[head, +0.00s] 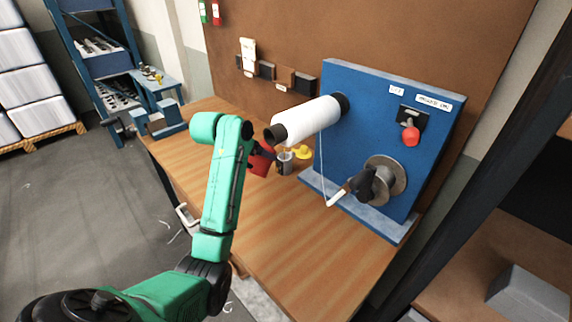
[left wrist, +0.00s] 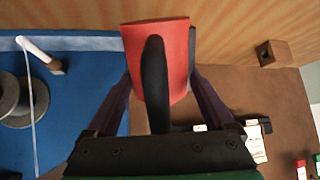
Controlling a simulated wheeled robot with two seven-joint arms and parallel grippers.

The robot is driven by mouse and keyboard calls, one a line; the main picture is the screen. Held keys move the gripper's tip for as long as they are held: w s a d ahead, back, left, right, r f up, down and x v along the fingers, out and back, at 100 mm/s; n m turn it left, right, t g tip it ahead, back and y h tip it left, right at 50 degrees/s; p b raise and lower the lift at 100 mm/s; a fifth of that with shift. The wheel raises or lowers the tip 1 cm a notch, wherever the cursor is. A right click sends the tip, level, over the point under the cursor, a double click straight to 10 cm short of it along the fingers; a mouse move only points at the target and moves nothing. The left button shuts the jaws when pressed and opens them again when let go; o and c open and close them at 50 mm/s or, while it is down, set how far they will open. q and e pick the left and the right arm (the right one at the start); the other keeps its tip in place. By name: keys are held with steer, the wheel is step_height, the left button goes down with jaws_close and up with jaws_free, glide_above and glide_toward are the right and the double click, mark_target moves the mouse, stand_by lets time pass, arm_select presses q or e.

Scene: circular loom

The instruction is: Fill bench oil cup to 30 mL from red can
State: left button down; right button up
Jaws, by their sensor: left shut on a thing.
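My left gripper (head: 257,150) is shut on the red can (head: 262,160) beside the white roll, over the far part of the bench. In the left wrist view, the gripper (left wrist: 160,82) has a finger on each side of the can (left wrist: 176,50), with the can's black handle towards the camera. A small grey cup (head: 285,162), seemingly the oil cup, stands just right of the can. Its fill level is too small to read. The can's spout and its tilt cannot be made out. My right gripper is in neither view.
A blue loom panel (head: 345,100) carries a white roll (head: 307,120), a red knob (head: 411,136) and a dark-hubbed disc with crank (head: 385,180). A yellow item (head: 302,152) lies by the cup. The wooden bench (head: 270,225) is clear in front.

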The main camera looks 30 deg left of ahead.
arm_select(q)
steer(key=shift+s+f+t+b, duration=0.15)
steer(key=shift+f+t+b, duration=0.25)
steer(key=shift+f+b, duration=0.6)
steer(key=shift+s+b, duration=0.1)
steer(key=shift+b, duration=0.45)
steer(key=shift+t, duration=0.4)
steer(key=shift+r, duration=0.1)
